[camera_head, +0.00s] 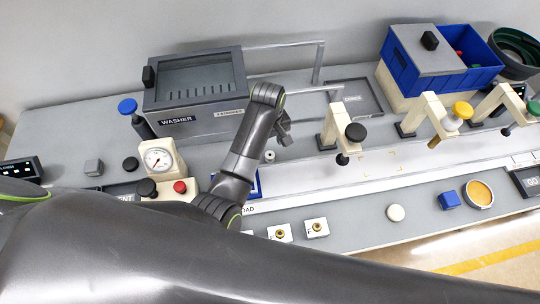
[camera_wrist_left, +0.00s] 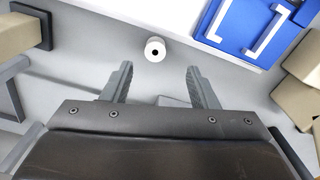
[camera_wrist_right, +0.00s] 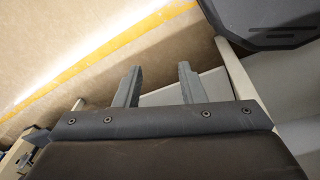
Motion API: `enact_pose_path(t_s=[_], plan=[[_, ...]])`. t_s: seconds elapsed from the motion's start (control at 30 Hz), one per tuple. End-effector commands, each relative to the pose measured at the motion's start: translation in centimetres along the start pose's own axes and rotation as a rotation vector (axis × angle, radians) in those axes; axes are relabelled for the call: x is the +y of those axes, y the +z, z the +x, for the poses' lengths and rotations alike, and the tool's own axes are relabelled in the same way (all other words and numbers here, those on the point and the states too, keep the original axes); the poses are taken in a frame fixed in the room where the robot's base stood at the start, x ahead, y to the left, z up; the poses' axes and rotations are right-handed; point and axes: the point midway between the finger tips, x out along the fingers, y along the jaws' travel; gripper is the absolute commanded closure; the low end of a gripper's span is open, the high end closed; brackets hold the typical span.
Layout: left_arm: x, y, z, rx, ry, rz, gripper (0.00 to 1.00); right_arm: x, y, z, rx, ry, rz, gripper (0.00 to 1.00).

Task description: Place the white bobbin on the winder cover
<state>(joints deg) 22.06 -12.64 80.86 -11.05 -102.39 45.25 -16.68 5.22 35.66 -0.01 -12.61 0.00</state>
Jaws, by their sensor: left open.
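The white bobbin (camera_wrist_left: 155,48) is a small white cylinder with a dark hole, standing on the grey bench in the left wrist view. It also shows in the head view (camera_head: 270,155), just below my left gripper (camera_head: 283,130). In the left wrist view the left gripper (camera_wrist_left: 158,72) is open and empty, and the bobbin is beyond the fingertips, roughly midway between them. My right gripper (camera_wrist_right: 160,70) is open and empty in its wrist view, away from the bobbin. I cannot tell which part is the winder cover.
A grey washer box (camera_head: 195,92) stands behind my left arm. A blue plate with white corner marks (camera_wrist_left: 232,40) lies near the bobbin. A cream post with a black knob (camera_head: 330,125) stands to the right.

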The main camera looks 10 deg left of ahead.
Motion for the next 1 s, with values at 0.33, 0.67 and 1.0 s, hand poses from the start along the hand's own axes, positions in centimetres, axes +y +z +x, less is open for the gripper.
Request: enact_pose_path(t_s=[0.33,0.67,1.0], plan=[[0.0,0.0,3.4,-0.001,0.000,0.000,0.46,-0.7,1.1,-0.6,-0.014,-0.008,0.006,0.64],[0.6,-0.4,5.8,-0.001,-0.002,0.001,0.46,-1.3,0.9,-1.2,-0.013,-0.017,0.009,0.64],[0.8,-0.5,8.5,-0.001,0.000,0.000,0.46,-0.9,0.7,-1.3,-0.011,-0.012,0.007,0.64]])
